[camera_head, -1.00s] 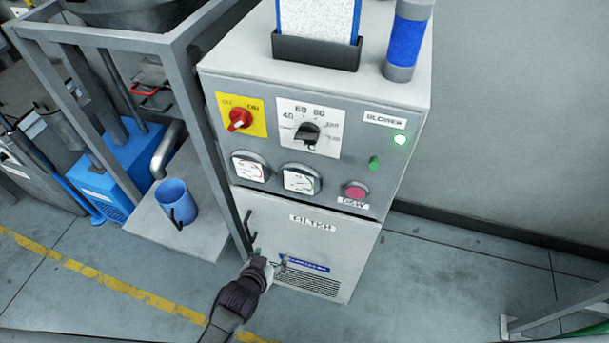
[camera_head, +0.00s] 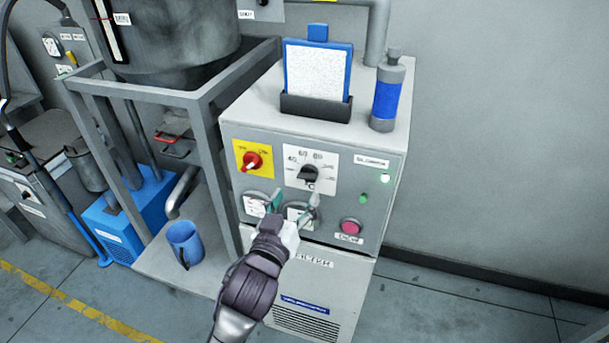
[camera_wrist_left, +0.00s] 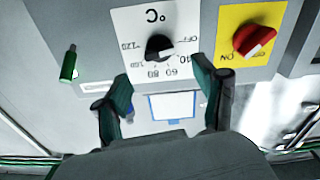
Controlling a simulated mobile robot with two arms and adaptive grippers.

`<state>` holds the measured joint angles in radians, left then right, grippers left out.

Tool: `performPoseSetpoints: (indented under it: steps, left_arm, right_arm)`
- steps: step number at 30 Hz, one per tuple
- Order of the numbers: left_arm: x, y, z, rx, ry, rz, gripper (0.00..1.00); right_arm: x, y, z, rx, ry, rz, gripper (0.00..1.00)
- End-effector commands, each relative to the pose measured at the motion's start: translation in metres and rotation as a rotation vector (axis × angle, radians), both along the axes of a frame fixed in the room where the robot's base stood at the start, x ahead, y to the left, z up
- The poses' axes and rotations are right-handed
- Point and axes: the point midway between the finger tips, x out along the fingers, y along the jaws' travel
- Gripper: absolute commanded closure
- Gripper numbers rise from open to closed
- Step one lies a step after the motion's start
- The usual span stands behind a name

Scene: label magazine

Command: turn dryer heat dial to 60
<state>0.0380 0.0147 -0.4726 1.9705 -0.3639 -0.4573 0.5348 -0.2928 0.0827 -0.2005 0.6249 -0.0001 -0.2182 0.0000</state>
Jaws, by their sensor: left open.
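The dryer heat dial (camera_head: 309,174) is a black knob on a white scale plate on the grey dryer's front panel. In the left wrist view the dial (camera_wrist_left: 158,48) appears upside down under a "°C" mark, with numbers such as 60, 80 and 120 around it. Its exact setting is hard to read. My left gripper (camera_head: 294,203) is open and empty, just below the dial in the head view. In the left wrist view its two fingers (camera_wrist_left: 166,85) are spread apart, with the dial beyond them and not touched. My right gripper is in neither current view.
A red switch (camera_head: 252,161) on a yellow plate is left of the dial. A green toggle (camera_head: 363,197) and a pink button (camera_head: 350,227) are to the right.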

Motion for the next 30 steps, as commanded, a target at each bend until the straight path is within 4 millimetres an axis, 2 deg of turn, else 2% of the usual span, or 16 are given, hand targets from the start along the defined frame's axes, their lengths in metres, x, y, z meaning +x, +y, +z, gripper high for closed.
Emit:
performPoseSetpoints:
  steps: [3,9,15,22,23,30]
  left_arm:
    - [0.024,-0.008,0.003,0.002,0.000,0.001,0.29]
    - [0.052,-0.017,0.001,0.001,0.000,0.000,0.29]
    - [0.061,-0.020,0.000,0.000,0.000,0.000,0.29]
    - [0.062,-0.020,0.000,0.000,0.000,0.000,0.29]
    - [0.062,-0.020,0.000,0.000,0.000,0.000,0.31]
    - [0.062,-0.020,-0.001,0.000,0.001,0.001,0.71]
  right_arm:
    - [-0.005,0.001,0.009,0.001,0.007,-0.001,0.60]
    - [-0.011,0.003,0.015,0.003,0.017,-0.003,0.60]
    - [-0.011,0.004,0.016,0.004,0.017,-0.003,0.60]
    - [-0.011,0.004,0.016,0.004,0.017,-0.004,0.60]
    - [-0.011,0.004,0.016,0.004,0.016,-0.004,0.60]
    - [-0.009,0.003,0.016,0.003,0.014,-0.003,0.60]
